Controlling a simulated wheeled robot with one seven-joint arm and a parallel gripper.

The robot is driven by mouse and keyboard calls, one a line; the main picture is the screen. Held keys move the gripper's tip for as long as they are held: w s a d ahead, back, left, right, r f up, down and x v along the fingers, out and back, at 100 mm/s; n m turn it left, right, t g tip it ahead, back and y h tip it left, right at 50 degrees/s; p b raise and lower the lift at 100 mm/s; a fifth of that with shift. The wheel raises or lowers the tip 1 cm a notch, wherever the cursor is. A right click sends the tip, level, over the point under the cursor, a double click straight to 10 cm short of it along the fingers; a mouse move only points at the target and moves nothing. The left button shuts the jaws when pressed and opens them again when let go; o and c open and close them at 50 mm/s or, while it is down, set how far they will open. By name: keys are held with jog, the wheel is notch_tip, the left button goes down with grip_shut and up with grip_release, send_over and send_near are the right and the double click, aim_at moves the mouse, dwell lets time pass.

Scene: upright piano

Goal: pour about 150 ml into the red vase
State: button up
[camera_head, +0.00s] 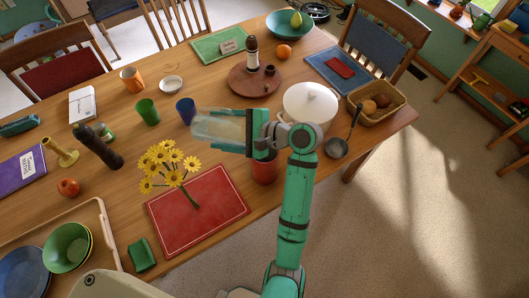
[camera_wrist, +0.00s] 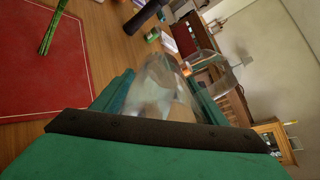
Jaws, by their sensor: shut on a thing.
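My gripper (camera_head: 250,132) is shut on a clear jug (camera_head: 215,128), held above the table. The jug lies nearly on its side, with its far end toward the left. In the wrist view the jug (camera_wrist: 160,92) is between the green fingers, with a clear handle-like loop beyond. I cannot tell how much liquid is in it, and no stream shows. The red vase (camera_head: 265,170) stands on the table just below my gripper, its upper part hidden by the gripper. The vase does not show in the wrist view.
Yellow flowers (camera_head: 168,165) lie on or above the red placemat (camera_head: 215,212), left of the vase. Blue (camera_head: 186,110) and green (camera_head: 147,112) cups stand behind left.

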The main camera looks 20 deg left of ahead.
jog(key=shift+w+d+r, duration=0.1)
jog(key=shift+d+r, duration=0.15)
jog(key=shift+d, duration=0.05)
dwell(0.9)
jog(key=shift+p, duration=0.3)
jog(key=shift+d+r+y, duration=0.1)
jog(key=shift+d+y, duration=0.05)
jog(key=shift+y, duration=0.15)
jog(key=f+h, duration=0.2)
jog(key=a+f+h, duration=0.1)
jog(key=h, duration=0.1)
jog(key=shift+a+f, duration=0.15)
jog(key=shift+f, duration=0.2)
jog(key=shift+f+h, duration=0.4)
jog(key=shift+h, duration=0.1)
dwell(0.5)
jog(key=shift+f, duration=0.15)
dwell(0.7)
